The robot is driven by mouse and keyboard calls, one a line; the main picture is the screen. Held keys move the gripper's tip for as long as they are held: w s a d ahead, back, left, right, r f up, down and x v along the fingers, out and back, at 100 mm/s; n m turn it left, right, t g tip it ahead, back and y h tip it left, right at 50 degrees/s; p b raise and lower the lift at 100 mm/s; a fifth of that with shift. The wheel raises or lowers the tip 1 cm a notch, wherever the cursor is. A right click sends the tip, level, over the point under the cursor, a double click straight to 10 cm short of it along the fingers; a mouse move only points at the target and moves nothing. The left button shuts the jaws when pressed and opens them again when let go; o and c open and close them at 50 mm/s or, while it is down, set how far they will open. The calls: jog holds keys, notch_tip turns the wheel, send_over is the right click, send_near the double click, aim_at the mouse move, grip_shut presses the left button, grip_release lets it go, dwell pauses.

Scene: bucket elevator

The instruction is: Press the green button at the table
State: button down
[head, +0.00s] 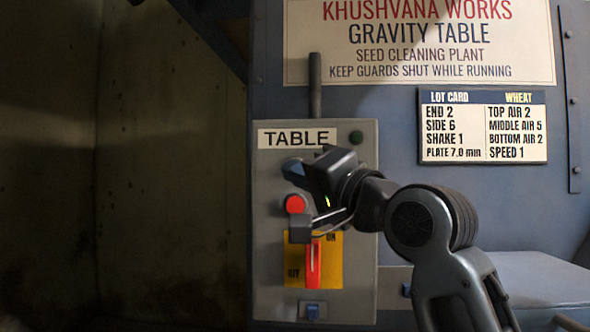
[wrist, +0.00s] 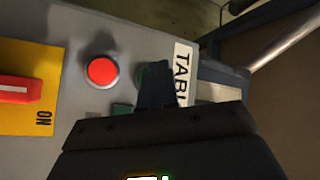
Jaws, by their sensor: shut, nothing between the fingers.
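The grey control box (head: 265,260) carries a white TABLE label (head: 296,138). My gripper (head: 292,170) is shut and empty, its tips just below that label and above the red button (head: 295,204). In the wrist view the closed fingers (wrist: 155,82) lie over a round green button (wrist: 140,77), of which only a dark green edge shows beside them. In the head view my gripper hides that button. I cannot tell whether the fingertips touch it. The red button (wrist: 102,71) is clear of the fingers in the wrist view.
A red rotary switch handle (head: 313,265) stands on a yellow plate (head: 331,272) below. A dark green square (wrist: 122,110) shows beside the fingers. A lot card (head: 482,126) hangs at right. Space left of the box is open.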

jog(key=shift+w, duration=0.3)
jog(key=shift+w, duration=0.45)
dwell(0.9)
jog(key=shift+s, duration=0.1)
jog(key=shift+s+p, duration=0.55)
jog(key=shift+s, duration=0.25)
jog(key=s+p, duration=0.2)
jog(key=s, duration=0.3)
dwell(0.9)
